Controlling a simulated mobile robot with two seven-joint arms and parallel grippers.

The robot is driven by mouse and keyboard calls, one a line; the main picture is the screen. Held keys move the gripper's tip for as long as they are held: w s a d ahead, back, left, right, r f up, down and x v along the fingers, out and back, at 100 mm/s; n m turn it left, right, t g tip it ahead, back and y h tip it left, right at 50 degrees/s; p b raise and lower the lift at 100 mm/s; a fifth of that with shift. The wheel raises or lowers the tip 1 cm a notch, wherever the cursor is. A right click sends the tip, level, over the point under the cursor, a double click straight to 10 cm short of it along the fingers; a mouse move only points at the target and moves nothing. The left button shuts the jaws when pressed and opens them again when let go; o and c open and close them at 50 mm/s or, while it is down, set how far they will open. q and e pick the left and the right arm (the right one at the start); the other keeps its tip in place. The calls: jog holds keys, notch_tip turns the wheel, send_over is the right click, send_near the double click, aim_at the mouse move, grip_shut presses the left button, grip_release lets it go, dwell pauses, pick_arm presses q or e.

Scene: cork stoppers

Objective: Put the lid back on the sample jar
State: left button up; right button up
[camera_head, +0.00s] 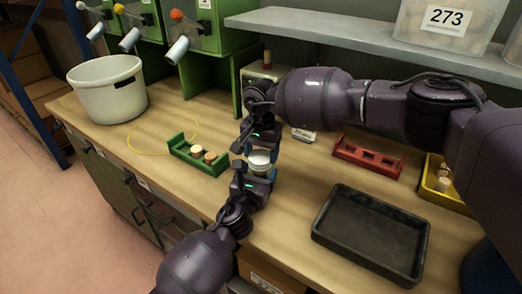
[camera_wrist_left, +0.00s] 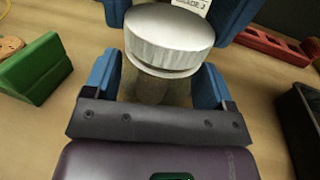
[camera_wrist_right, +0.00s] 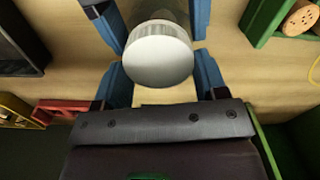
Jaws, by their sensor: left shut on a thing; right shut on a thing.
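The sample jar (camera_wrist_left: 150,92) stands between my two grippers near the middle of the bench, its body mostly hidden by fingers. My left gripper (camera_head: 256,174) is shut on the jar from the front side. The white lid (camera_head: 260,157) is at the jar's mouth, and it also shows in the left wrist view (camera_wrist_left: 168,38) and the right wrist view (camera_wrist_right: 158,56). My right gripper (camera_head: 258,148) is shut on the lid from the far side. The lid looks level over the jar; I cannot tell whether it is fully seated.
A green rack (camera_head: 186,157) with corks is just left of the grippers. A red rack (camera_head: 368,157), a yellow bin (camera_head: 431,184) and a black tray (camera_head: 345,243) are to the right. A white bucket (camera_head: 108,92) stands far left.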

jog(key=m, duration=0.7)
jog(key=shift+s+d, duration=0.1)
jog(key=shift+d, duration=0.05)
jog(key=m, duration=0.6)
jog(key=shift+s+m, duration=0.2)
jog(key=shift+m, duration=0.2)
jog(key=m, duration=0.6)
jog(key=shift+s, duration=0.2)
jog(key=m, duration=0.7)
jog(key=shift+s, duration=0.1)
jog(key=m, duration=0.7)
jog(key=shift+a, duration=0.3)
jog(key=m, duration=0.6)
jog(key=shift+a+m, duration=0.2)
jog(key=shift+m, duration=0.2)
jog(key=m, duration=0.6)
jog(key=shift+w+f+m, duration=0.1)
jog(key=shift+w+m, duration=0.15)
jog(key=shift+m, duration=0.15)
jog(key=m, duration=0.3)
jog(key=shift+a, duration=0.1)
jog(key=m, duration=0.3)
jog(key=shift+a, duration=0.25)
jog(key=o, duration=1)
jog(key=shift+w, duration=0.1)
